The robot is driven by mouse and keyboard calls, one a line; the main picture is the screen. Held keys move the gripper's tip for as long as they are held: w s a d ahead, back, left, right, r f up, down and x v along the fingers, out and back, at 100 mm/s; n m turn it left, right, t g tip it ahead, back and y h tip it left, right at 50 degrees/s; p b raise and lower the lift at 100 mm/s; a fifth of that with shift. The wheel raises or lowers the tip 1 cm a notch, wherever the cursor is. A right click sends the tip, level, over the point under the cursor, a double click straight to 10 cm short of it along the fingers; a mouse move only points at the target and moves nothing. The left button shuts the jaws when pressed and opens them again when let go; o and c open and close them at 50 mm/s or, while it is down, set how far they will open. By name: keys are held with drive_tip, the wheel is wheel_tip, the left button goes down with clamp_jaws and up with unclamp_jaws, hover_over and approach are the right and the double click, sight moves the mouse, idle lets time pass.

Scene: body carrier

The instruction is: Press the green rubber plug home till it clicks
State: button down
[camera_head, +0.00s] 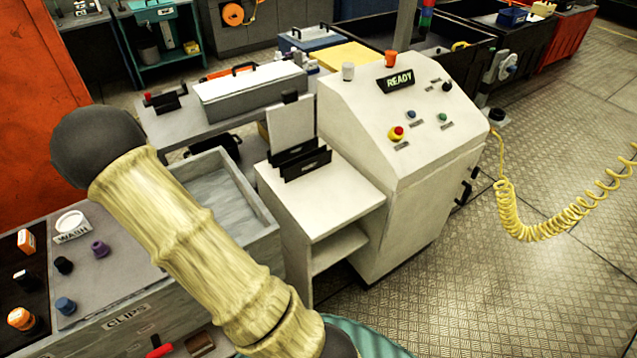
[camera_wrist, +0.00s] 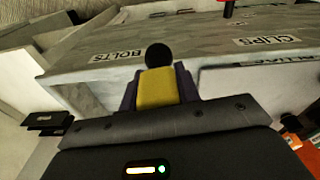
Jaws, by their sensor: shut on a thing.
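In the wrist view my gripper (camera_wrist: 157,78) is shut on a yellow block-like thing (camera_wrist: 157,92). The block sits between two dark purple fingers, and a black round knob (camera_wrist: 158,55) shows at its far end. The held thing points toward a grey worktop edge with labels BOLTS and CLIPS; I cannot tell whether it touches the edge. I cannot make out a green rubber plug or its seat in either view. My gripper is not visible in the head view, where my pale yellow arm covers the lower middle.
A white console (camera_head: 385,190) reads READY; its sloped face has a red button (camera_head: 396,132) and a small green one (camera_head: 442,117). A grey bench (camera_head: 110,285) at left holds small coloured parts and a WASH dish (camera_head: 71,222). A yellow coiled hose (camera_head: 540,232) hangs at right above open floor.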

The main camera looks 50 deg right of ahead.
drive_tip(key=s+a+f+n+b, duration=0.1)
drive_tip(key=s+f, duration=0.1)
drive_tip(key=f, duration=1.1)
drive_tip(key=s+a+f+n+b, duration=0.1)
drive_tip(key=s+f, duration=0.2)
drive_tip(key=f, duration=1)
drive_tip(key=shift+s+a+f+y, duration=0.15)
drive_tip(key=shift+s+f+y, duration=0.05)
drive_tip(key=shift+s+y, duration=0.1)
